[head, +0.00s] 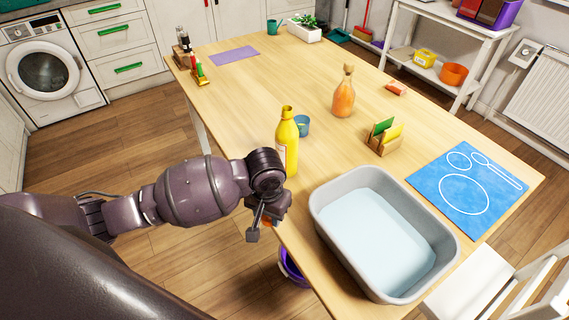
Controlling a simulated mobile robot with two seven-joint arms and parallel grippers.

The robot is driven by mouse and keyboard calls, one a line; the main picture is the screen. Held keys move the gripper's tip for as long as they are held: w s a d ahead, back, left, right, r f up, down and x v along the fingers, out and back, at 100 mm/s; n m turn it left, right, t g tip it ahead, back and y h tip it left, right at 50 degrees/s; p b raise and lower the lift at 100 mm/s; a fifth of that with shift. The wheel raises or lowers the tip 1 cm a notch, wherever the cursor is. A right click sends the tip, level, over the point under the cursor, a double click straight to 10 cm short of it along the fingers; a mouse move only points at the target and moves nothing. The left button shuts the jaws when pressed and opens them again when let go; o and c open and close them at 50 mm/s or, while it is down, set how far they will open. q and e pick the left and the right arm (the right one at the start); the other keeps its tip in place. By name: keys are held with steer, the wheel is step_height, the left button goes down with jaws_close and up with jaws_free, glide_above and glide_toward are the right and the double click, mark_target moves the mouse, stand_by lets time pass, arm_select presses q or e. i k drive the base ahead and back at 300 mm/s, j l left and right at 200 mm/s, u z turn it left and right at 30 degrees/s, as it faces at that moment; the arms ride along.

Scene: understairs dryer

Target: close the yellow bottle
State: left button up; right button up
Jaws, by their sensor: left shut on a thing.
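The yellow bottle (288,150) stands upright near the left edge of the wooden table, with a pale label on its body. Its narrow neck points up, and I cannot make out whether a cap sits on it. My left gripper (261,226) is at the table's near left edge, below and left of the bottle in the picture and apart from its neck. It is shut on a small orange thing (267,221), mostly hidden by the fingers; it may be a cap. My right gripper is not in view.
A grey basin of water (318,208) stands right of my left gripper. A blue cup (302,126) is close behind the bottle. An orange bottle (344,98), a wooden holder (384,147) and a blue mat (467,190) lie farther right. The table's middle is clear.

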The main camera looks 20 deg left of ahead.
mark_target(287, 134)
steer(key=k+j+z, duration=0.3)
steer(key=j, duration=0.25)
steer(key=k+j+z, duration=0.15)
steer(key=j, duration=0.25)
steer(key=j+z, duration=0.2)
steer(key=j, duration=0.55)
steer(key=i+j+z, duration=0.1)
steer(key=j+z, duration=0.15)
steer(key=j, duration=0.5)
steer(key=j+z, duration=0.2)
steer(key=j, duration=0.55)
steer(key=i+j, duration=0.05)
